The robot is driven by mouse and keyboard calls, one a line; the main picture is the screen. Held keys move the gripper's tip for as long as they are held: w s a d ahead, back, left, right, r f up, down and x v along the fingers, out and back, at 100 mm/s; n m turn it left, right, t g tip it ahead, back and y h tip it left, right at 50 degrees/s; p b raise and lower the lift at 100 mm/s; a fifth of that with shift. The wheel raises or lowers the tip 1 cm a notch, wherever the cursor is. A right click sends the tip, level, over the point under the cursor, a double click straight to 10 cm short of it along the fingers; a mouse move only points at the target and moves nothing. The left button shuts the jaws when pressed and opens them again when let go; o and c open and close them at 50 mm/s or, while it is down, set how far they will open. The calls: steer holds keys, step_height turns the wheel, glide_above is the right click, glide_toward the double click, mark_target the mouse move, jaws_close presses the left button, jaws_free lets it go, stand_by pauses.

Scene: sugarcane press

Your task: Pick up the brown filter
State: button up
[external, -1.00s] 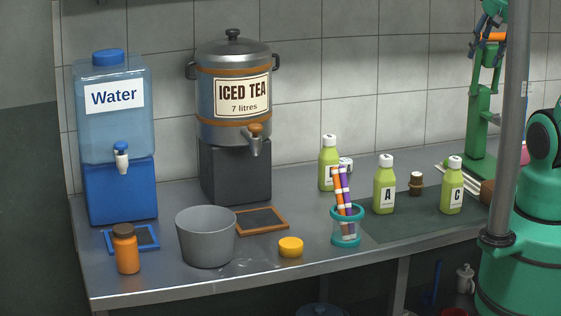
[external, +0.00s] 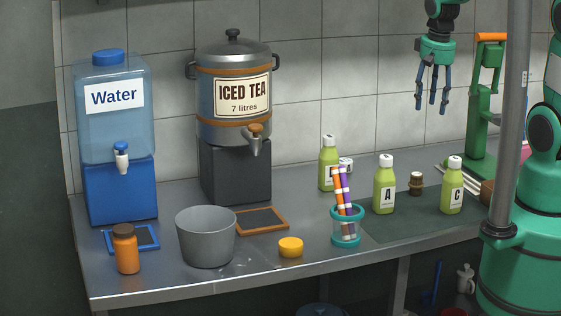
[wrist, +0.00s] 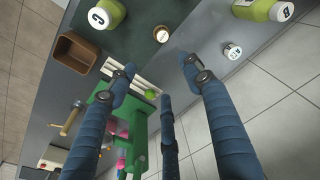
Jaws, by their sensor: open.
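Two brown things could be the filter, and I cannot tell which. One is a small brown cylinder (external: 416,183) between bottles A and C; in the wrist view it shows from above with a pale labelled top (wrist: 161,34). The other is a brown square open box (external: 487,193) right of bottle C, partly hidden by the grey post; it shows whole at the upper left of the wrist view (wrist: 76,51). My gripper (external: 432,108) hangs above the back of the counter, fingers down, open and empty. Its blue fingers (wrist: 160,80) also fill the middle of the wrist view.
Green bottles A (external: 384,186) and C (external: 452,188) flank the cylinder on a dark mat (external: 405,228). A third green bottle (external: 328,165) stands behind the marker cup (external: 346,230). The green press (external: 480,130) rises at right. Air around my gripper is clear.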

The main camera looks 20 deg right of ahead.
steer(key=g, duration=0.1)
glide_above(417, 174)
step_height(417, 174, down, 11)
steer(key=shift+w+d+p, duration=0.15)
steer(key=shift+w+p, duration=0.05)
steer(key=shift+p, duration=0.1)
steer(key=shift+f+b, duration=0.7)
steer(key=shift+f, duration=3.55)
steer(key=shift+f+b, duration=0.6)
steer(key=shift+f, duration=2.05)
steer(key=shift+c, duration=0.2)
steer(key=c, duration=1)
